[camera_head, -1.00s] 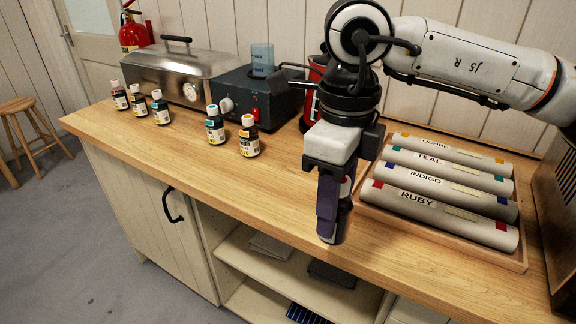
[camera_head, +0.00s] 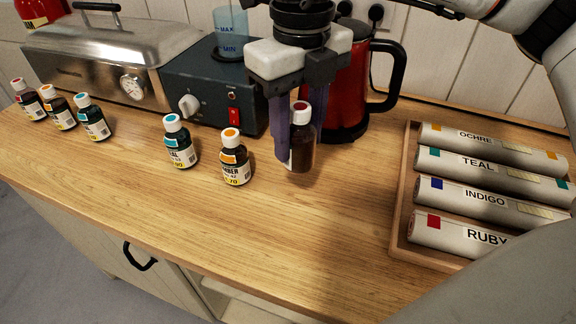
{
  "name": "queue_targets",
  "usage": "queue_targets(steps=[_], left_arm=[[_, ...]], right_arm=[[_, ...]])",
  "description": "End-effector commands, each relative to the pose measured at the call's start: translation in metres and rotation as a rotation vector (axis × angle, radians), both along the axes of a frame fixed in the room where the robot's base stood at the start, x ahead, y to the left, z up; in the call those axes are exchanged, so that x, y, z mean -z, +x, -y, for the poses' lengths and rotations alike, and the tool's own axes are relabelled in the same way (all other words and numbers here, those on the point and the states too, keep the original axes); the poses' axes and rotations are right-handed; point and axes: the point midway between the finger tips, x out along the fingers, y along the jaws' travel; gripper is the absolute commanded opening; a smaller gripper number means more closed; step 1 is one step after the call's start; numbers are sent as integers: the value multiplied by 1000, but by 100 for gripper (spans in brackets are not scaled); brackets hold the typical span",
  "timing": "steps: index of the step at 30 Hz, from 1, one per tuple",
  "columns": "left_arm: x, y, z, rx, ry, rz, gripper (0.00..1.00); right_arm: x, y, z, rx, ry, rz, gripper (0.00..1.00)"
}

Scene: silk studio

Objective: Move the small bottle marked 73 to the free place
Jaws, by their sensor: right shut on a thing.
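My right gripper (camera_head: 292,150) points down over the worktop, with its purple fingers shut on a small dark bottle with a red cap (camera_head: 302,147). The bottle is upright, near or on the worktop; I cannot tell whether its base touches. Its label is turned mostly away, so no number can be read. To its left stand a bottle with an orange cap (camera_head: 235,160) and one with a teal cap (camera_head: 180,145). Several more small bottles stand farther left, among them a teal-capped one (camera_head: 92,120) and an orange-capped one (camera_head: 58,108). My left gripper is not in view.
A red kettle (camera_head: 350,85) stands close behind the held bottle. A blue-grey heater box (camera_head: 210,88) and a steel steamer (camera_head: 105,62) stand at the back left. A wooden tray (camera_head: 397,212) with labelled rolls is at right. The worktop's front middle (camera_head: 300,225) is clear.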

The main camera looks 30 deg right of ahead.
Motion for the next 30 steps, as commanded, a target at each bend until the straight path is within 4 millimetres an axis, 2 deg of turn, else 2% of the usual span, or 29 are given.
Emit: queue_targets(steps=[4, 11, 17, 29, 30], left_arm=[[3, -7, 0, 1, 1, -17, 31], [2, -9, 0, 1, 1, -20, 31], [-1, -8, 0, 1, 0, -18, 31], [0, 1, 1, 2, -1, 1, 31], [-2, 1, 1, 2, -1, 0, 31]], right_arm=[[27, -1, 1, 0, -2, -3, 14], [46, 0, 0, 1, 0, -1, 14], [73, 0, 1, 0, 0, -1, 14], [82, 0, 0, 0, 0, 1, 14], [80, 0, 0, 0, 0, 0, 45]])
